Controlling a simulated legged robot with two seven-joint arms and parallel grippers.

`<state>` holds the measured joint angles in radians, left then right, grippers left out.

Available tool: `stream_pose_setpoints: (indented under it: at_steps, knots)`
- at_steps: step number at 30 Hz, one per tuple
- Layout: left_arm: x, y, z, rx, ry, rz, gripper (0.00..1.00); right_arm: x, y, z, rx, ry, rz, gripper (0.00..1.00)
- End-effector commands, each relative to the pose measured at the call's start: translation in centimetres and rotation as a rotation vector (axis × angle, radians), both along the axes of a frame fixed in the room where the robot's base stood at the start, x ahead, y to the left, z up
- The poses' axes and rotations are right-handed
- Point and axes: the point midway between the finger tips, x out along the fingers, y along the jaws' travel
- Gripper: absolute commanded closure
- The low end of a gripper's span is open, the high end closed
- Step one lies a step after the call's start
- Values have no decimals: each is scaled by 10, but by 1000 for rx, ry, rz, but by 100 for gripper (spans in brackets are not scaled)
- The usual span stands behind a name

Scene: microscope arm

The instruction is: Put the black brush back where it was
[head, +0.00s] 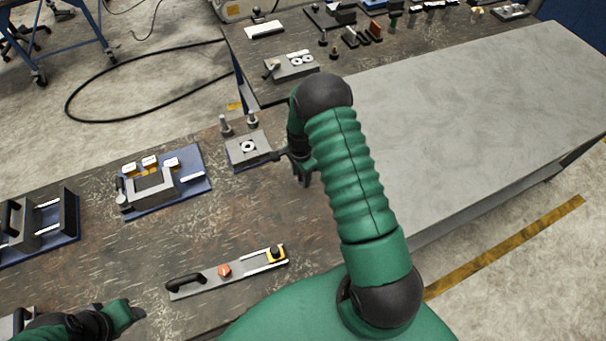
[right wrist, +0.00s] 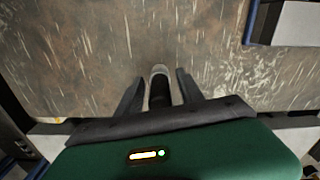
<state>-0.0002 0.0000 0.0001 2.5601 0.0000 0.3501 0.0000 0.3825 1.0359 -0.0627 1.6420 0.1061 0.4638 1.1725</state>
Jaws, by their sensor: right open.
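My right gripper (head: 303,178) hangs over the dark worktable, just right of a grey block on a blue base (head: 248,148). In the right wrist view its two fingers (right wrist: 158,85) stand apart. A dark cylindrical thing with a pale rounded end, which looks like the black brush (right wrist: 159,92), shows between them. I cannot tell whether it touches either finger or the table. In the head view my right arm and hand hide this spot, and I cannot make out the brush there. My left gripper (head: 122,316) is low at the left, its jaws unclear.
A blue-based fixture (head: 165,190) and another dark fixture (head: 38,228) stand at the left. A metal bar with a black handle (head: 228,272) lies in front. Small tools stand on the far table (head: 400,50). A bare grey tabletop (head: 470,120) is at the right.

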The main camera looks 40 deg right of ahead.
Motion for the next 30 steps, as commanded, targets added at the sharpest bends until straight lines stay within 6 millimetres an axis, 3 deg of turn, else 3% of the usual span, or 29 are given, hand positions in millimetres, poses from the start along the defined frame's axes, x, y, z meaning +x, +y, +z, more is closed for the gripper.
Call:
stream_pose_setpoints:
  at_steps: [12,18,20,23,24,27,30]
  knots:
    - [0,0,-21,0,0,0,53,1,-4,95,2,-5,0,55]
    - [0,0,-23,0,0,0,53,0,4,122,2,-8,42,55]
    - [0,0,-22,0,0,0,53,-4,24,135,-2,-24,169,55]
    - [0,0,-22,0,0,0,53,-26,84,162,-30,-76,579,55]
    - [0,0,-22,0,0,0,53,-40,109,171,-49,-100,779,55]
    - [0,0,-22,0,0,0,53,-81,160,186,-111,-145,1241,55]
    - [0,0,-22,0,0,0,53,-112,185,190,-165,-168,1552,55]
